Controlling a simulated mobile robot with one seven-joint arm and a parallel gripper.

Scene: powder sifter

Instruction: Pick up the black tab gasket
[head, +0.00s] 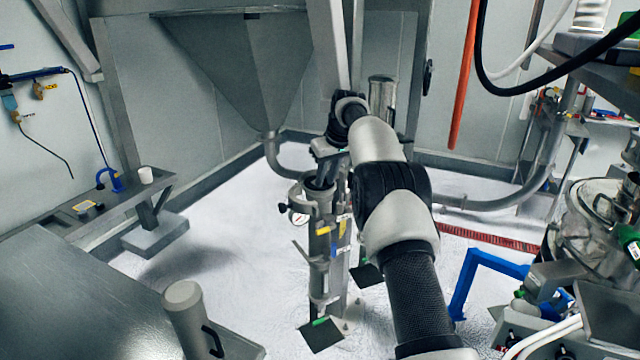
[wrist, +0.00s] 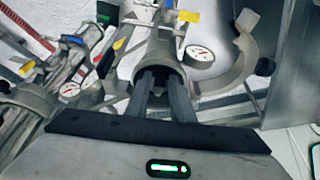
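I cannot make out the black tab gasket for certain in either view. My gripper (wrist: 161,74) points down into the open round mouth of a metal pipe housing (wrist: 181,62). Its two dark fingers stand apart, with nothing clearly visible between them. In the head view my gripper (head: 322,160) is just above the upright metal housing (head: 321,240). The fingertips are at or inside the mouth; whether they touch anything there is hidden.
A curved grey clamp (wrist: 240,55) and a pressure gauge (wrist: 200,53) are beside the mouth. A dark plate (head: 320,337) with a green edge is at the housing's foot. A steel hopper (head: 250,75) stands behind. A blue frame (head: 475,275) is right of my arm.

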